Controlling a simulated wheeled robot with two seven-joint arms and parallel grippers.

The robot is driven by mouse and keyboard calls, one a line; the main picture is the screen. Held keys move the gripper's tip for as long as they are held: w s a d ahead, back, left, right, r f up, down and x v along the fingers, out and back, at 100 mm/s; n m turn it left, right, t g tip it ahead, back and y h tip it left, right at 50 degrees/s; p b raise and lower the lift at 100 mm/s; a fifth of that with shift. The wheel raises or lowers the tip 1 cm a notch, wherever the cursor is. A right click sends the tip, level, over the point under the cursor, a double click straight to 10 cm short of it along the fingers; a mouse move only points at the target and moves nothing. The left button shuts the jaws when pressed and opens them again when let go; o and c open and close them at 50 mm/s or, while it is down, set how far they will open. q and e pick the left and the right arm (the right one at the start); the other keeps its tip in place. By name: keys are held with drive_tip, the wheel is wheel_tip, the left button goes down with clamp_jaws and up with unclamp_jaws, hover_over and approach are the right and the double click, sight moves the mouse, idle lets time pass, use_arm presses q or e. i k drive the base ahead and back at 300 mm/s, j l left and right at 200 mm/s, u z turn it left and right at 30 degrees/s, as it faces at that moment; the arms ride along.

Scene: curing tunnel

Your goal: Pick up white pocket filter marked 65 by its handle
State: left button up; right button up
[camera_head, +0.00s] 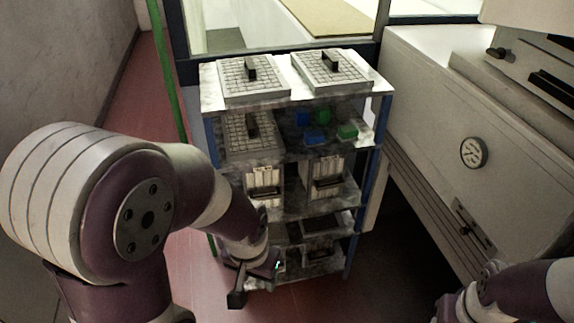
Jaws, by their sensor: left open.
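Two white pocket filters stand side by side on a middle shelf of the rack: a left one (263,174) and a right one (326,168). Each has a dark handle across its front. I cannot read a 65 on either one. My left gripper (257,279) is open, low in front of the rack's left side, below the left pocket filter and apart from both handles. My left forearm passes in front of the rack's left edge. My right arm shows at the lower right, but its gripper cannot be made out.
Flat gridded filters with black handles lie on the rack's top (207,88) and upper shelf. Blue and green blocks (347,131) sit beside the upper-shelf filter. Dark items lie lower. A large white machine (440,110) stands close on the right; red floor (120,125) is open at left.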

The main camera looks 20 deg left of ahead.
sight(323, 178)
drive_tip(key=i+j, duration=0.15)
drive_tip(key=i+l, duration=0.1)
drive_tip(key=i, duration=0.9)
drive_tip(key=z, duration=0.05)
